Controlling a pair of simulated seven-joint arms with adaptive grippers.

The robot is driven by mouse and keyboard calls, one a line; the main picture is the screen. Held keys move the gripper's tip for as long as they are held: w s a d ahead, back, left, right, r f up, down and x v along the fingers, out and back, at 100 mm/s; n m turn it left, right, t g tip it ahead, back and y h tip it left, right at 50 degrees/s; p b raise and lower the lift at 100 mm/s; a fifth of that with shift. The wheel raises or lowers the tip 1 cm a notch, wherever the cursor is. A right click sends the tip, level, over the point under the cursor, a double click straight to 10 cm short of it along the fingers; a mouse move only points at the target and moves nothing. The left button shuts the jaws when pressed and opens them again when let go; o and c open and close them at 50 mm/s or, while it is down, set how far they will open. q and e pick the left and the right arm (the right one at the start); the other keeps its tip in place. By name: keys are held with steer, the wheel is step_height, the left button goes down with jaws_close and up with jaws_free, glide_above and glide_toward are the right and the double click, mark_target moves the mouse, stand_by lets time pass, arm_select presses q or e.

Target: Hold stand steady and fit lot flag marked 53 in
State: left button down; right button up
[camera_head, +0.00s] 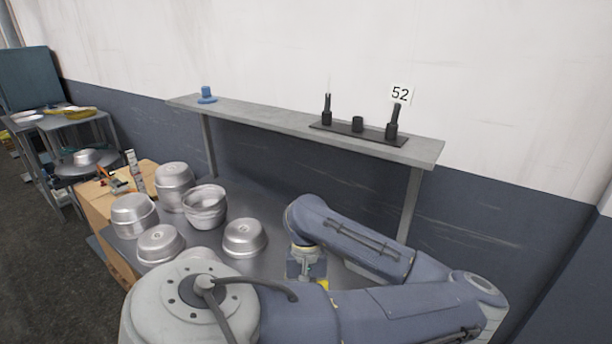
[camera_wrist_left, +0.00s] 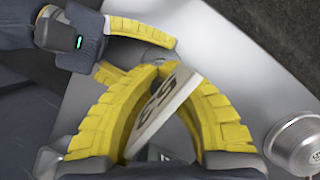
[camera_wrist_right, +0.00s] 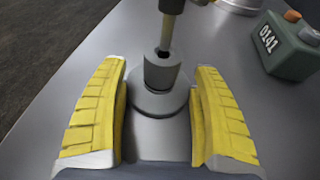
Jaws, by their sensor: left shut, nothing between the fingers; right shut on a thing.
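In the left wrist view, the white flag marked 53 (camera_wrist_left: 165,110) lies slanted across the gap between the fingers of my left gripper (camera_wrist_left: 160,70). Its fingertips are together; I cannot tell how firmly the flag sits there. In the right wrist view, the grey stand (camera_wrist_right: 160,103), a socket on a round base, is upright between the fingers of my right gripper (camera_wrist_right: 161,66), which is shut on it. A thin rod with a dark tip (camera_wrist_right: 165,38) comes down at the socket's top; whether it is inside is unclear. My arms hide the stand in the head view.
Several metal pans (camera_head: 244,238) stand on the table at left. A green container (camera_wrist_right: 288,45) stands beyond the stand. The wall shelf (camera_head: 260,114) holds a blue stand (camera_head: 206,96) and a black rack (camera_head: 358,134) below a 52 sign (camera_head: 400,93).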

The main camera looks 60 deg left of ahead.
arm_select(q)
steer(key=shift+f, duration=1.8)
stand_by(1.3)
steer(key=c, duration=2.1)
jaws_free()
steer(key=o, duration=0.6)
steer(key=v, duration=1.2)
steer(key=shift+w, duration=0.1)
arm_select(e)
steer(key=o, duration=0.9)
steer(key=shift+o, duration=0.2)
